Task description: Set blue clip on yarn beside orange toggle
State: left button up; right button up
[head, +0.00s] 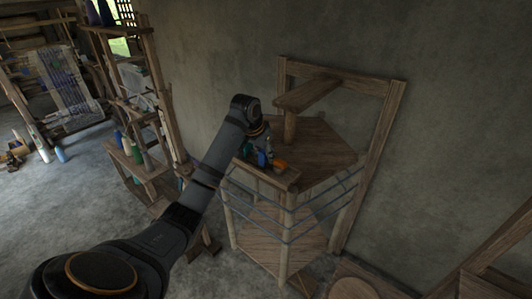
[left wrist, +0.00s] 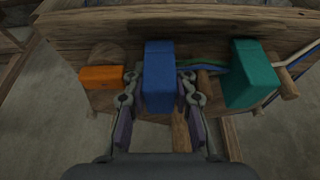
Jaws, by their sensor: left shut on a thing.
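The blue clip (left wrist: 159,75) stands between the fingers of my left gripper (left wrist: 159,98) in the left wrist view, and the gripper is shut on it. The orange toggle (left wrist: 101,78) lies just left of the clip, apart from it, at the front of the wooden stand. The yarn (left wrist: 208,65) runs as blue and green strands to the right of the clip. In the head view, my left gripper (head: 262,150) is at the stand's near corner, with the orange toggle (head: 280,164) to its right. My right gripper is not in view.
A teal block (left wrist: 250,74) stands right of the blue clip. The wooden stand (head: 323,150) has a post, an upper board (head: 308,92) and blue cords around its legs. A rack (head: 143,100) and a low bench with bottles stand at left. Grey floor is open there.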

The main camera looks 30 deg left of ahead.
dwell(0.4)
pick_arm(q)
jog(key=shift+p, duration=0.45)
jog(key=o, duration=0.9)
jog(key=shift+c, duration=0.2)
jog(key=shift+o, duration=1)
jog(key=shift+d, duration=0.1)
jog(key=shift+o, duration=0.4)
jog(key=shift+r, duration=0.1)
